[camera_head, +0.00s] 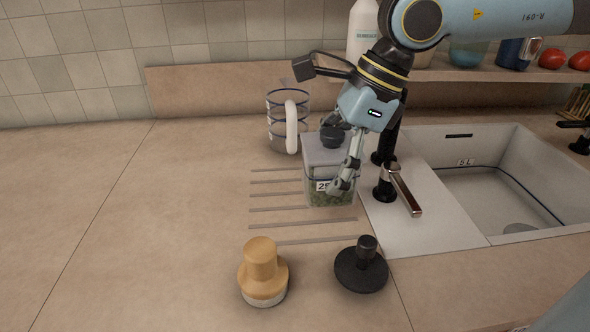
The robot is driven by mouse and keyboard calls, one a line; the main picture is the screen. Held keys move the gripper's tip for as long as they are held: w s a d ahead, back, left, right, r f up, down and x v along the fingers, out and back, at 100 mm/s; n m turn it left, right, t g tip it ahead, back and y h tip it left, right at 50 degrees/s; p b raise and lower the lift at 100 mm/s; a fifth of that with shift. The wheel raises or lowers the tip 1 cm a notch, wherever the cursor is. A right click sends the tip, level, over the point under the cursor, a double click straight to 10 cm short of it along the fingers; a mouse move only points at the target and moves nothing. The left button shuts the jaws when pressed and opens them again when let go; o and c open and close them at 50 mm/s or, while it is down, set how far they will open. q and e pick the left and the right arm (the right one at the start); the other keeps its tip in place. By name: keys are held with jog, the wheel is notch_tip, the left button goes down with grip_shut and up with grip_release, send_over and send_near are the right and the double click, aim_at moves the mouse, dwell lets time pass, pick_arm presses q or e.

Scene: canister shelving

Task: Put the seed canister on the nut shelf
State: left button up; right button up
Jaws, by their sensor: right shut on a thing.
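A clear square canister (317,178) with a grey lid, a black knob and green contents is at the counter's grooved patch, left of the sink; its label reads "25" before a finger covers the rest. My right gripper (343,156) comes down from above and is shut on this canister, one finger along its right side. I cannot tell whether the canister touches the counter. No shelf in view is marked for nuts. A wooden shelf (440,74) runs along the back right. My left gripper is not in view.
A banded jug (275,128) with a thick pale handle stands close behind the canister. A black tap (385,190) and the sink (480,190) are to the right. A tan brush (262,272) and a black knobbed disc (361,268) stand in front. The left counter is clear.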

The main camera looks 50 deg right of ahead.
aim_at(302, 161)
jog(key=shift+w+a+f+b, duration=0.3)
jog(key=shift+w+f+b, duration=0.2)
jog(key=shift+f+b, duration=0.05)
jog(key=shift+w+a+f+b, duration=0.3)
jog(key=shift+w+b, duration=0.1)
jog(key=shift+w, duration=0.15)
jog(key=shift+w+a+f+b, duration=0.25)
jog(key=shift+w+b, duration=0.15)
jog(key=shift+w, duration=0.1)
jog(key=shift+w+a+f, duration=0.2)
jog(key=shift+w, duration=0.2)
jog(key=shift+w+a+f, duration=0.15)
jog(key=shift+w+a, duration=0.05)
jog(key=shift+w, duration=0.15)
notch_tip(302, 161, down, 4)
jog(key=shift+f, duration=0.1)
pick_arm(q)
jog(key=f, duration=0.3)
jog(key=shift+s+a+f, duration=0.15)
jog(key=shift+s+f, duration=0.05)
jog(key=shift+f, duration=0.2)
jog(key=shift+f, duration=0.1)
pick_arm(e)
jog(key=shift+f, duration=0.15)
jog(key=o, duration=1.4)
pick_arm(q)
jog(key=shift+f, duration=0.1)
